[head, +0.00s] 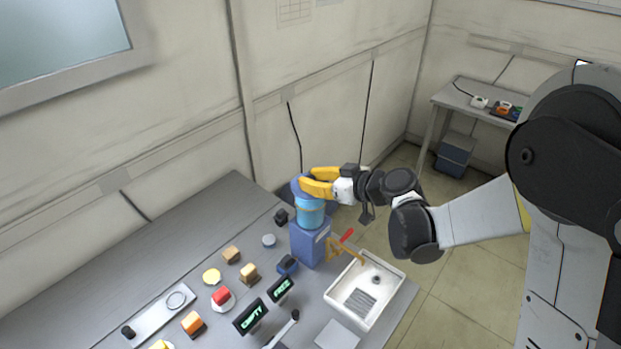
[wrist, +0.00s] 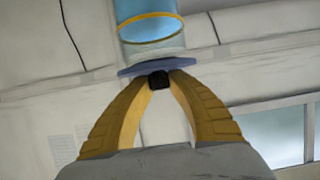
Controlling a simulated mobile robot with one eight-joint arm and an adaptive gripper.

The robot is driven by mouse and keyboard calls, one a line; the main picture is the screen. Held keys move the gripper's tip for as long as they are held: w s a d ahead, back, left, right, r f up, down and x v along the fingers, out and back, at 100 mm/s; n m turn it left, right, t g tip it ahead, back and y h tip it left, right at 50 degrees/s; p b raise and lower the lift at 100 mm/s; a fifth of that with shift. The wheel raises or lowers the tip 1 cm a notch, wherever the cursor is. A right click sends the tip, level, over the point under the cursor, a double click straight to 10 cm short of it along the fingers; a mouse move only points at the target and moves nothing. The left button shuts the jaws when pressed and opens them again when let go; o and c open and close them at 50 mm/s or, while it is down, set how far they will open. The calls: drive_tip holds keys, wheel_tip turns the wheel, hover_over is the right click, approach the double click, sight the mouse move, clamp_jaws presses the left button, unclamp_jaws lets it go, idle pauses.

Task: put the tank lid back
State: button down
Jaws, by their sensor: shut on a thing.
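The tank (head: 310,213) is a clear cylinder with light blue inside and a yellow band, standing on a blue box-shaped base (head: 309,243). It also shows at the top of the wrist view (wrist: 148,22). The tank lid (head: 297,187) is a flat blue disc at the tank's upper end; it shows edge-on in the wrist view (wrist: 130,71). My yellow gripper (head: 308,180) is shut on the lid's dark knob (wrist: 158,81). The fingers partly hide the lid in the head view. I cannot tell whether the lid touches the tank rim.
A white sink (head: 398,279) with a brass tap (head: 340,250) stands right of the base. Blocks, plates and two small displays (head: 250,317) reading EMPTY and FREE sit at the front. The counter's back left (head: 190,225) is clear. A side table (head: 455,97) stands far right.

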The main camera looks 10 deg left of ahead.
drive_tip(key=shift+f+b, duration=0.55)
drive_tip(key=shift+f, duration=0.05)
drive_tip(key=c, duration=1.2)
unclamp_jaws()
drive_tip(key=shift+c, duration=0.2)
drive_tip(key=shift+r, duration=0.1)
drive_tip(key=v, duration=1.2)
drive_tip(key=s+d+f+m+h+b, duration=0.4)
drive_tip(key=s+d+m+h+b, duration=0.1)
drive_tip(key=s+d, duration=0.4)
drive_tip(key=s+d+f+m+h+b, duration=0.5)
drive_tip(key=s+d+m+h, duration=0.1)
drive_tip(key=s+d, duration=0.4)
drive_tip(key=shift+s+d+f+m+h, duration=0.25)
drive_tip(key=shift+d+m+h, duration=0.15)
drive_tip(key=shift+m, duration=0.1)
